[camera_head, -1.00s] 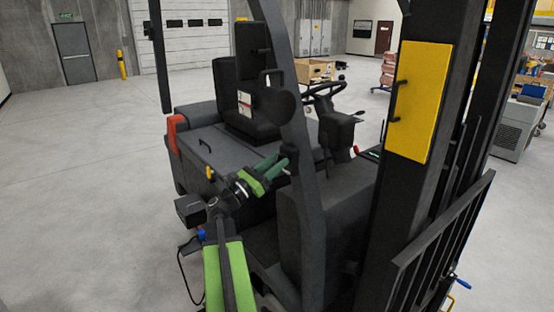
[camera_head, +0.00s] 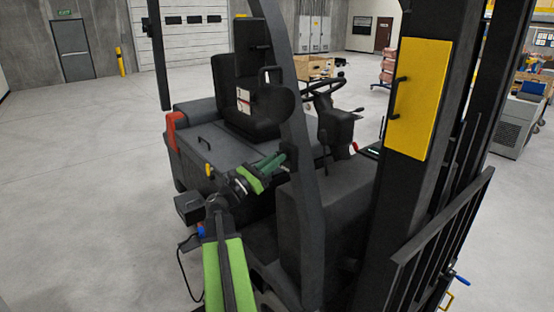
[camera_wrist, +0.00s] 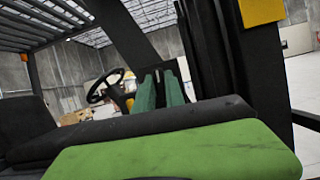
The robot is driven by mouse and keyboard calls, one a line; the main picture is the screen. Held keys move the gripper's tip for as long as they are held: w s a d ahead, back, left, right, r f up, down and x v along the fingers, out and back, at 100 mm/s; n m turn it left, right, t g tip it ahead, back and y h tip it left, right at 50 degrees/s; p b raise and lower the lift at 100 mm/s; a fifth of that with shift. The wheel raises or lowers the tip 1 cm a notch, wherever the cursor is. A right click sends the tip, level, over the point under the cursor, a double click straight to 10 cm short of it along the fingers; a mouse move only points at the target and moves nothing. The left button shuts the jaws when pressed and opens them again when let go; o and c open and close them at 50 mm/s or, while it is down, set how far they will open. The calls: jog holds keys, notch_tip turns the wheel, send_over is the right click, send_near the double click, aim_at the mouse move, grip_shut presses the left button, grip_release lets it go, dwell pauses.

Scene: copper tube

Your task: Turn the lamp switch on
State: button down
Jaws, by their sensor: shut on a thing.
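My gripper (camera_head: 282,158) reaches past the side of a black forklift to a slanted front post (camera_head: 297,120). Its two dark green fingers also show in the wrist view (camera_wrist: 161,90), side by side with a small dark part between their tips. This small dark part (camera_head: 291,151), which looks like the lamp switch, sits on the post at the fingertips. The fingers are shut on it. The fingers cover part of the switch, and I cannot tell its position. No lamp can be made out.
The forklift has a black seat (camera_head: 240,90), a steering wheel (camera_head: 324,89) and a mast with a yellow panel (camera_head: 419,100) on the right. Its body lies close around my arm. Open concrete floor (camera_head: 80,180) is on the left. A wooden crate (camera_head: 313,67) stands far behind.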

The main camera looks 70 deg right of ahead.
jog(key=shift+a+m+g+y+p, duration=0.1)
jog(key=shift+m+g+y+p, duration=0.8)
jog(key=shift+m, duration=1.65)
jog(key=shift+d+m+g+y+p, duration=0.1)
jog(key=shift+m+g+y+p, duration=0.2)
jog(key=shift+m+y+p, duration=1.5)
jog(key=shift+a+m+g+y+b, duration=0.1)
jog(key=shift+m+g+y+b, duration=0.4)
jog(key=shift+m, duration=2.85)
jog(key=shift+f, duration=0.1)
jog(key=c, duration=1.4)
grip_release()
jog(key=shift+a, duration=0.15)
jog(key=shift+w, duration=0.1)
